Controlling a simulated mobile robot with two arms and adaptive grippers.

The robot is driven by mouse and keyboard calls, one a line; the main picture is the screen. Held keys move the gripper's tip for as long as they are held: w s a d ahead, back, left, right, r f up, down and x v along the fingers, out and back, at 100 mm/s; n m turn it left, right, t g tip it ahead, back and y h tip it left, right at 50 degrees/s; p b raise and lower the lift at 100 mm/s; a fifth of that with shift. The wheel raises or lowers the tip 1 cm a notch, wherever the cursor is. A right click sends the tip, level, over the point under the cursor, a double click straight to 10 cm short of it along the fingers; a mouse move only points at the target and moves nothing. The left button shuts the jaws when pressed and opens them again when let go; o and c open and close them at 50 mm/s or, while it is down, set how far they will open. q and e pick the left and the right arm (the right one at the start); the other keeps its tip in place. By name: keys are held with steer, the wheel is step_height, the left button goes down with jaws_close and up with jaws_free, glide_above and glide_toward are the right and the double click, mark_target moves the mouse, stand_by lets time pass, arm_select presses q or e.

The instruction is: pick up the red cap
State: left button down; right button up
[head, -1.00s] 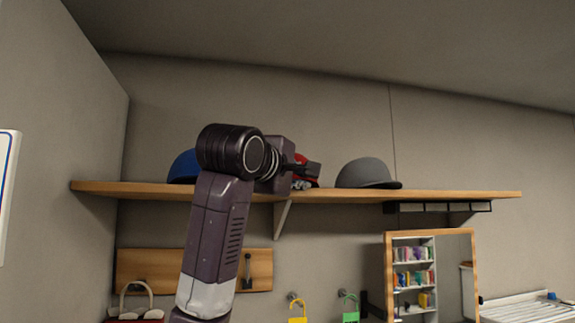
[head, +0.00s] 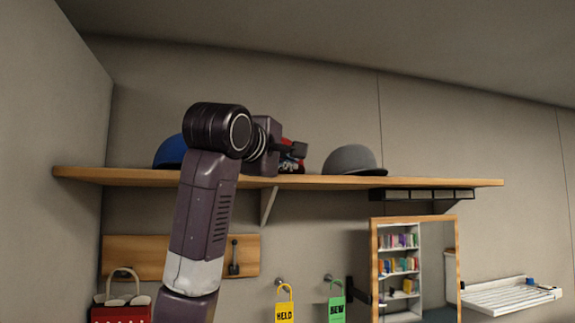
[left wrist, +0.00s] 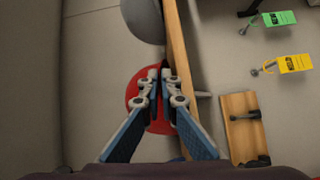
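The red cap (left wrist: 133,92) is on the wooden wall shelf, between a blue cap and a grey cap. In the head view only a little red (head: 290,163) shows behind my left gripper (head: 296,153). In the left wrist view the fingers of my left gripper (left wrist: 161,74) lie over the cap, their tips drawn close together, with red at both sides and between them. They look closed on the cap's fabric, though the contact itself is hidden. I cannot see a clear gap between cap and shelf. My right gripper is out of view.
The blue cap (head: 169,152) and the grey cap (head: 353,160) flank it on the shelf (head: 420,182). Yellow (head: 284,304) and green (head: 336,306) tags hang below. A mirror (head: 374,270) is right of them. The wall above the shelf is clear.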

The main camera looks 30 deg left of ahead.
arm_select(q)
step_height(320, 180, up, 19)
steer(key=p, duration=0.4)
